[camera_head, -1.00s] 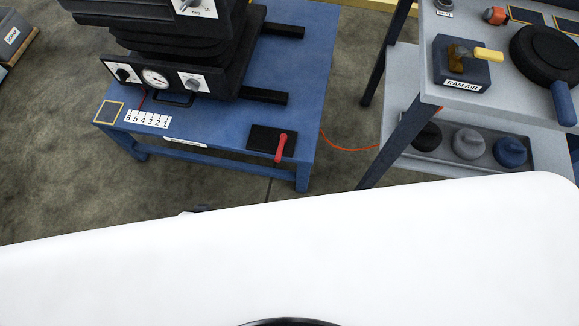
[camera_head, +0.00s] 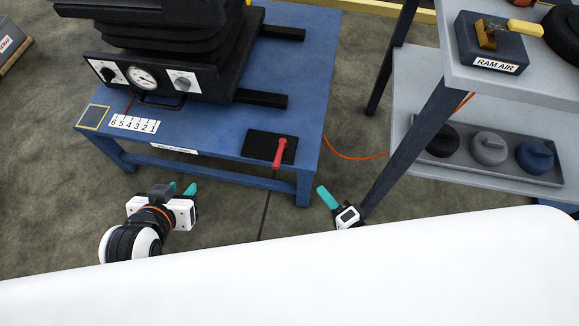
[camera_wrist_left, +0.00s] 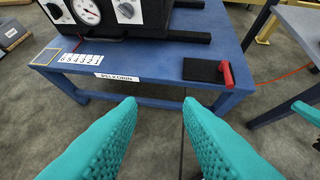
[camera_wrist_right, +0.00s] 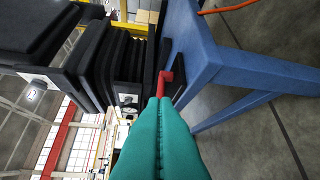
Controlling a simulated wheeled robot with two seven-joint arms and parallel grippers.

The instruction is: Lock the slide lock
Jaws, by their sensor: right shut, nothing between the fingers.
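The slide lock appears to be the red handle (camera_head: 279,154) on a black plate (camera_head: 257,145) at the front right corner of the blue table. The handle shows also in the left wrist view (camera_wrist_left: 226,74) and in the right wrist view (camera_wrist_right: 164,84). My left gripper (camera_head: 181,188) is open and empty in front of the table's front edge, left of the handle. My right gripper (camera_head: 323,191) is off the table's right front corner, with its teal fingers (camera_wrist_right: 160,101) shut together and empty. In the right wrist view the handle appears just beyond the fingertips; the exact gap is unclear.
A black unit with dials (camera_head: 146,78) stands on the blue table (camera_head: 215,133), left of and behind the handle. A grey trolley (camera_head: 459,76) stands to the right, its blue leg close to my right gripper. An orange cable (camera_head: 350,157) lies between them.

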